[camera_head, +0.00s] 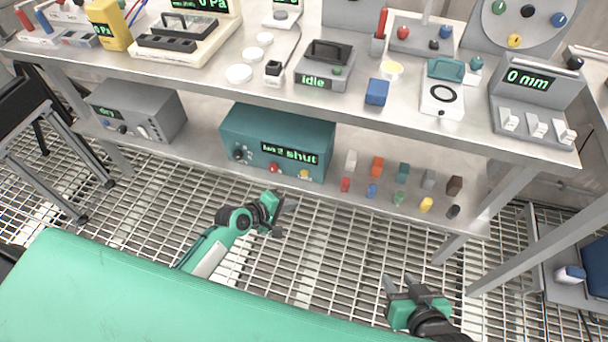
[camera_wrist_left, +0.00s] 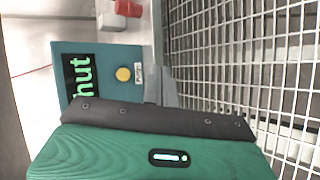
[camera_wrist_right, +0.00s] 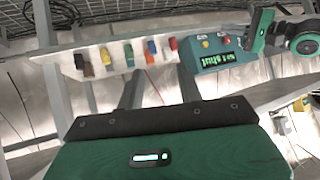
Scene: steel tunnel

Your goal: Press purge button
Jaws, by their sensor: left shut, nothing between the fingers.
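A teal box (camera_head: 282,128) stands on the lower shelf, its lit display reading "shut". Its front carries a red button (camera_head: 273,168), a yellow button (camera_head: 304,174) and a dark knob (camera_head: 238,154). In the left wrist view the yellow button (camera_wrist_left: 123,74) has a small label beside it, too small to read surely. My left gripper (camera_head: 284,210) is shut and empty, in front of and below the box, apart from the buttons. Its fingers (camera_wrist_left: 160,86) point toward the shelf edge beside the yellow button. My right gripper (camera_head: 400,284) is open and empty over the grating, farther right.
Several small coloured blocks (camera_head: 377,167) stand on the lower shelf right of the box. A grey device (camera_head: 138,110) is on its left. The upper bench (camera_head: 210,85) overhangs the shelf and holds several instruments. The space over the floor grating (camera_head: 330,240) is free.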

